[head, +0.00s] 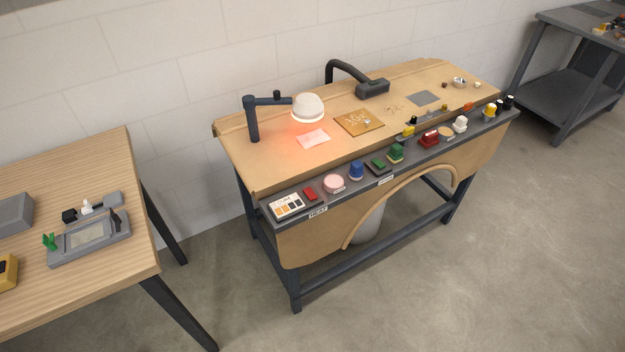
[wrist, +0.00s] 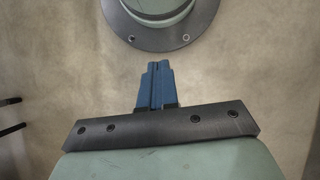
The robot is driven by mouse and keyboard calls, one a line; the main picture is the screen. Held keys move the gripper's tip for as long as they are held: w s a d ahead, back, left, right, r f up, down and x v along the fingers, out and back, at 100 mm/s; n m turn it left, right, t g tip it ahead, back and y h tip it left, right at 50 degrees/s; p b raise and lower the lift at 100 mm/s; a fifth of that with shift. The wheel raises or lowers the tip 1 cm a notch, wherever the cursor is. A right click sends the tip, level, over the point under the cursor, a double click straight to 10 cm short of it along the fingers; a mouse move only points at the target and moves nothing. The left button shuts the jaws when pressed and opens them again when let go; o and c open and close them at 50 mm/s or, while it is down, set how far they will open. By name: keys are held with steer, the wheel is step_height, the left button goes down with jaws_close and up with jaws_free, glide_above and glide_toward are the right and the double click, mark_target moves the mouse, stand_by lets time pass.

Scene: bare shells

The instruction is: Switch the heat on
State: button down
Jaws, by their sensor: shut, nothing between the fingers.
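A bench with a front control rail stands in the middle of the head view. At the rail's left end is a label reading HEAT (head: 318,212). Above it are a white panel with dark and orange marks (head: 287,206) and a red switch (head: 310,194); its position is too small to tell. A lamp (head: 308,107) on a dark arm stands at the bench's back left. Red-orange light falls on the pale sheet (head: 313,138) below it. My gripper (wrist: 158,66) has blue fingers that are shut and empty in the wrist view. It is not in the head view.
The rail carries several other controls, among them a pink round button (head: 334,183), a blue knob (head: 357,170) and a green switch (head: 378,167). A wooden table (head: 110,180) with devices stands at left. A grey shelf bench (head: 570,75) stands at far right. Floor in front is clear.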

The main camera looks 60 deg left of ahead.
steer(key=w+a+r+n+t, duration=0.1)
steer(key=w+a+r+n, duration=0.2)
steer(key=w+a, duration=0.6)
steer(key=w+a+r+n+t, duration=0.1)
steer(key=w+a+r+n, duration=0.15)
steer(key=a+r, duration=0.5)
steer(key=w+a+r+n+t+h, duration=0.1)
steer(key=w+a+r, duration=0.3)
steer(key=a, duration=0.7)
steer(key=w+a+r+n+t, duration=0.1)
steer(key=w+a+r+n, duration=0.3)
steer(key=a, duration=0.6)
steer(key=s+a+r+n+t, duration=0.1)
steer(key=s+a+r, duration=0.3)
steer(key=a+r, duration=0.55)
steer(key=s+a+r+n, duration=0.1)
steer(key=s+a+r, duration=0.3)
steer(key=a+r, duration=0.6)
steer(key=s+a+r+n+t+y, duration=0.1)
steer(key=s+a+r+n, duration=0.3)
steer(key=s+a+r, duration=1)
step_height(320, 180, up, 3)
steer(key=shift+s+r+y, duration=0.1)
steer(key=shift+s+y, duration=0.3)
steer(key=shift+s, duration=0.55)
